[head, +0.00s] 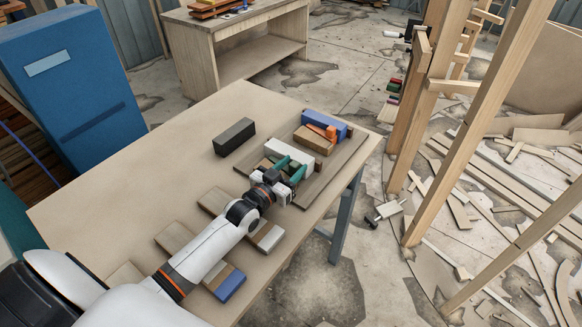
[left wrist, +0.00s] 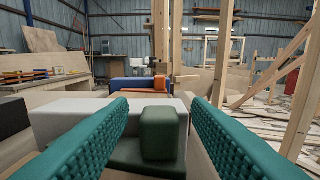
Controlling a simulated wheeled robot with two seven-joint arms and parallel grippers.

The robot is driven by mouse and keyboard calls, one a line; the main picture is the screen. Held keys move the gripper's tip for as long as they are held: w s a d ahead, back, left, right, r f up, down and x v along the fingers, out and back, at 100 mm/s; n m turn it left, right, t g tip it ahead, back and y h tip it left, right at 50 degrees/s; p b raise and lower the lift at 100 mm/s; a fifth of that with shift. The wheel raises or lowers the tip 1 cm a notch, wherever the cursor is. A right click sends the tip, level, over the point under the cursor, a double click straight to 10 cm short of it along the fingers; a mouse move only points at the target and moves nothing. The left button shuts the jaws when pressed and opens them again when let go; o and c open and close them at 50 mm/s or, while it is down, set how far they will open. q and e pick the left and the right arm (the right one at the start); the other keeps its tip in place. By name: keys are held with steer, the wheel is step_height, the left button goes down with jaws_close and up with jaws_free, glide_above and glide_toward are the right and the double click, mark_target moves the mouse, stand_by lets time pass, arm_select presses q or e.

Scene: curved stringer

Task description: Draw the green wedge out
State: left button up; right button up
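The green wedge (left wrist: 158,132) stands in front of a white block (left wrist: 70,118) in the left wrist view, with a lower dark green part at its foot. My left gripper (head: 288,166) has teal fingers, spread apart at the tray. In the left wrist view the fingers (left wrist: 162,125) are open to either side of the wedge, with a gap visible on both sides. My right gripper is not in view.
A wooden tray (head: 333,172) on the table (head: 110,165) also holds a blue block (head: 324,122), an orange piece (head: 321,131) and a brown block (head: 314,141). A dark block (head: 234,137) stands left of it. Several wooden blocks lie under or beside my arm. The table's left part is clear.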

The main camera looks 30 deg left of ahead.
arm_select(q)
jaws_close()
steer(key=d, duration=0.1)
steer(key=s+d+p, duration=0.1)
steer(key=d, duration=0.1)
steer(key=d+p, duration=0.1)
steer(key=shift+s+d, duration=0.3)
steer(key=shift+d, duration=0.05)
steer(key=shift+s+d, duration=0.1)
steer(key=shift+d, duration=0.15)
steer(key=shift+a+f, duration=0.1)
steer(key=shift+c, duration=0.7)
jaws_free()
steer(key=shift+o, duration=1.2)
